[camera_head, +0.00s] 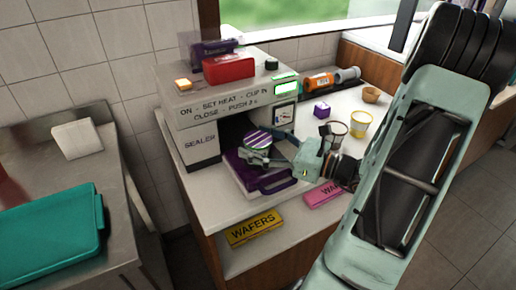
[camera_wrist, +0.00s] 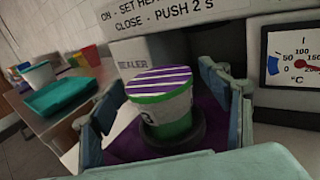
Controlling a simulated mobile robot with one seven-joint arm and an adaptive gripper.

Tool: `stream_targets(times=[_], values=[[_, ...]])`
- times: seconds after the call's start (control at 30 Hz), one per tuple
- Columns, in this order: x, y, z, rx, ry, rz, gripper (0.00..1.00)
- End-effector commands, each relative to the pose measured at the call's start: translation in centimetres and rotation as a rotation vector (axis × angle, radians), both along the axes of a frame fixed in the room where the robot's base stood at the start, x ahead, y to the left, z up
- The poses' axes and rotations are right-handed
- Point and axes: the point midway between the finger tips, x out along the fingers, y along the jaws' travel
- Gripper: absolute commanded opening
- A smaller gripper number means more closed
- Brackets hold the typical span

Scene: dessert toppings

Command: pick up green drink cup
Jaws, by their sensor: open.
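The green drink cup (camera_wrist: 165,115) has a white and green body and a purple-and-white striped lid. It stands upright in a dark round holder on the sealer's purple tray (camera_head: 277,186). The lid of the cup (camera_head: 257,141) also shows in the head view, while its body is mostly hidden by my gripper. My gripper (camera_head: 268,155) is open, and in the wrist view its fingers (camera_wrist: 165,125) stand on the left and right of the cup, with a visible gap at each side.
The sealer (camera_head: 200,150) stands right behind the cup, with a temperature dial (camera_head: 284,115) on its front. A teal tray (camera_head: 50,232) lies on the left table.

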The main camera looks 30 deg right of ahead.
Motion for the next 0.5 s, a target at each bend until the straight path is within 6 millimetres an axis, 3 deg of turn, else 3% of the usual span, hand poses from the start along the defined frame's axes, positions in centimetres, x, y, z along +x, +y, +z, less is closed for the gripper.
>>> stream_targets(times=[0.07, 0.5], values=[[-0.01, -0.02, 0.0, 0.0, 0.0, 0.0, 0.7], [-0.04, -0.05, 0.01, 0.0, 0.0, 0.0, 0.23]])
